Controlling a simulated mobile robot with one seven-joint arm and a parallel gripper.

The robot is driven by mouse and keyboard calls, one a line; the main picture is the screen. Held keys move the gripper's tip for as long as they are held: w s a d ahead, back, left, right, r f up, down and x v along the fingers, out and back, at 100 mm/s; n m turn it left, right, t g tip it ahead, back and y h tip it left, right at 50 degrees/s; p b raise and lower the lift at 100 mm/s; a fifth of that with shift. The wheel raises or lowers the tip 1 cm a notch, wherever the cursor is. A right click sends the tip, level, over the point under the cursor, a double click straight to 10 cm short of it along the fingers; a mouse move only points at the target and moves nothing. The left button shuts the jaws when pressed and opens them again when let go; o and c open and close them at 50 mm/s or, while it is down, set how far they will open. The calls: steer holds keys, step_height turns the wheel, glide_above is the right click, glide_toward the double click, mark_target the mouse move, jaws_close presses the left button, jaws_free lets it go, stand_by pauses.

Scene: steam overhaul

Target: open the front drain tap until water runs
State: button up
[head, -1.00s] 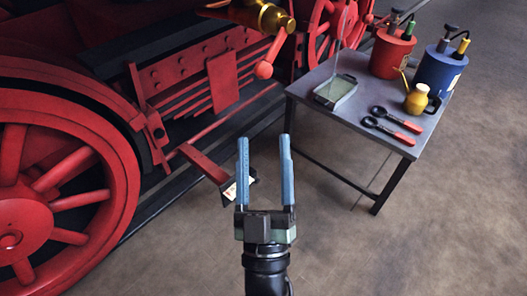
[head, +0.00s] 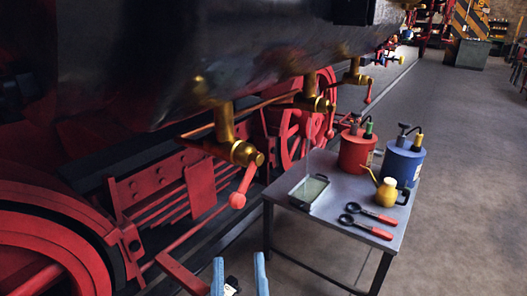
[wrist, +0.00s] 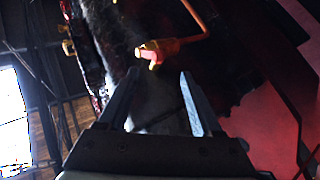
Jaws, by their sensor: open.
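Three brass taps hang under the dark boiler in the head view. The nearest tap (head: 240,152) has a red lever (head: 239,190) slanting down to a round knob. The middle tap (head: 318,103) and the far tap (head: 357,78) stand farther back. I cannot tell which is the front one. No water shows at the nearest tap. My gripper (head: 240,264) is open and empty, below the nearest tap and apart from it. In the wrist view, my gripper (wrist: 155,88) has a red-and-orange part (wrist: 152,52) beyond its fingertips; I cannot tell which tap it belongs to.
A grey table (head: 335,232) at right holds a green tray (head: 309,193), a red can (head: 358,152), a blue can (head: 403,160), a yellow oil can (head: 387,192) and red-handled tools (head: 372,214). A thin pale upright line shows above the tray. Open floor lies right.

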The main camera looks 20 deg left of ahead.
mark_target(238, 190)
step_height(238, 190, up, 6)
steer(key=a+m+g+h+p, duration=0.1)
steer(key=m+g+h+p, duration=0.35)
steer(key=p, duration=0.85)
steer(key=shift+n, duration=0.35)
steer(key=p+x, duration=0.2)
steer(key=x, duration=1)
steer(key=shift+w+a, duration=0.15)
steer(key=shift+w, duration=0.1)
jaws_close()
steer(key=shift+a, duration=0.15)
